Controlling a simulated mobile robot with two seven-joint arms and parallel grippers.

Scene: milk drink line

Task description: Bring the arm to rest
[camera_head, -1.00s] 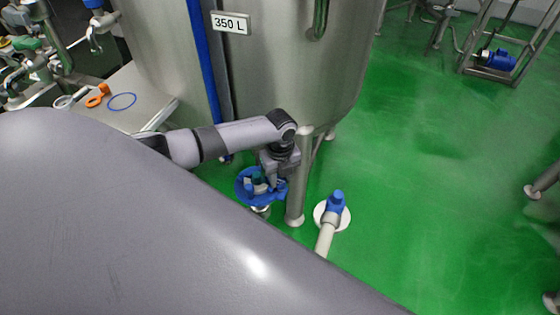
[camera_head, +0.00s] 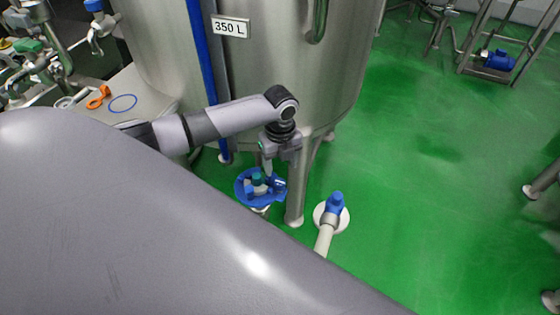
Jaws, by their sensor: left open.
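My left arm comes in from the left, in front of the steel tank. My left gripper (camera_head: 269,168) points down and is open, with nothing seen between its fingers. It is just above a round blue fitting (camera_head: 245,189) with a teal and grey middle, low beside a tank leg. The fingertips are small in this view, and I cannot tell whether they touch the fitting. My right gripper is not in view.
The tank (camera_head: 285,70) with a 350 L label stands close behind my arm. A pipe with a blue-topped end (camera_head: 335,203) stands right of the tank leg (camera_head: 296,200). A side table (camera_head: 150,100) holds an orange clamp (camera_head: 98,97) and a blue ring (camera_head: 123,103). Green floor lies open to the right.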

